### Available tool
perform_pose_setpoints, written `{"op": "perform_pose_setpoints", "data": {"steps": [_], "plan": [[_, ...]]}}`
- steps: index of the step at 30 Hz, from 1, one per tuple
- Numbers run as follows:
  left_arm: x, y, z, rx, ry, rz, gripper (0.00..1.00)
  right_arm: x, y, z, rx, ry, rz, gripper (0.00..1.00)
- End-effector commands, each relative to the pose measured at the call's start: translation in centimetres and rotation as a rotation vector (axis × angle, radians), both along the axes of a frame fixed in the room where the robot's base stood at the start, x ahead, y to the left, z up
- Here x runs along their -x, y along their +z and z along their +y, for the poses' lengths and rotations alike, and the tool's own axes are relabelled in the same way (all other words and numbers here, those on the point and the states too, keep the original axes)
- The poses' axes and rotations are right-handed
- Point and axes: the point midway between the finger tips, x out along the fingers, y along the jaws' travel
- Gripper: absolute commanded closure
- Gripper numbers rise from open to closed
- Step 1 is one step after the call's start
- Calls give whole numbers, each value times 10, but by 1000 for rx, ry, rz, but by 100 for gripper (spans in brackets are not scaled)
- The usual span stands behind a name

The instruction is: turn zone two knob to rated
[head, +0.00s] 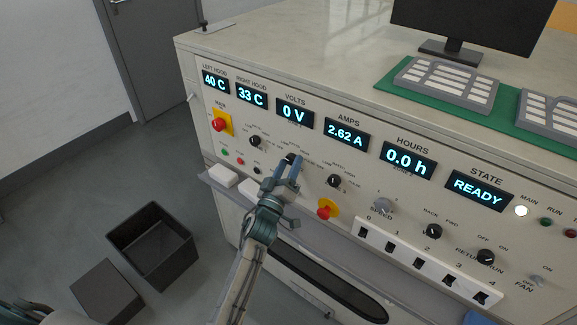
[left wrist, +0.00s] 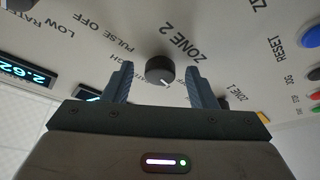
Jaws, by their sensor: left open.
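The zone two knob (left wrist: 160,70), black with a white pointer mark, sits on the pale panel under the printed "ZONE 2" label in the left wrist view. In that view it shows between the two fingers of my open left gripper (left wrist: 158,78); I cannot tell whether they touch it. Words such as "RATED", "LOW", "PULSE" and "OFF" are printed near it. In the head view the knob (head: 289,159) is partly hidden by my left gripper (head: 287,170), which reaches up to the panel. My right gripper is not in view.
Similar knobs stand left (head: 255,141) and right (head: 334,181) of it. A red stop button (head: 326,209) on a yellow plate is to the lower right. The state display (head: 479,191) reads READY. A black bin (head: 153,246) stands on the floor.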

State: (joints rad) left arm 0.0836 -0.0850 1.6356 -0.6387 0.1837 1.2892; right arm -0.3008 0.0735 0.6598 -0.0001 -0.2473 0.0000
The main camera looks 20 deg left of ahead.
Motion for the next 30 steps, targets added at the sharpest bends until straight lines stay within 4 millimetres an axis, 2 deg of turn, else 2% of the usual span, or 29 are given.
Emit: {"op": "perform_pose_setpoints", "data": {"steps": [7, 12, 14, 23, 30], "plan": [[0, 0, 0, 0, 0, 0, 50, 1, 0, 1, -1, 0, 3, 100], [0, 0, 0, 0, 0, 0, 83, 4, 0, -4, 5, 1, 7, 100], [0, 0, 0, 0, 0, 0, 93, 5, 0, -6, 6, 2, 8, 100], [0, 0, 0, -32, 0, -12, 93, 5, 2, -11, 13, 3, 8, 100], [-1, 0, 2, -153, -1, -55, 93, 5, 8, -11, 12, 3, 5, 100]]}}
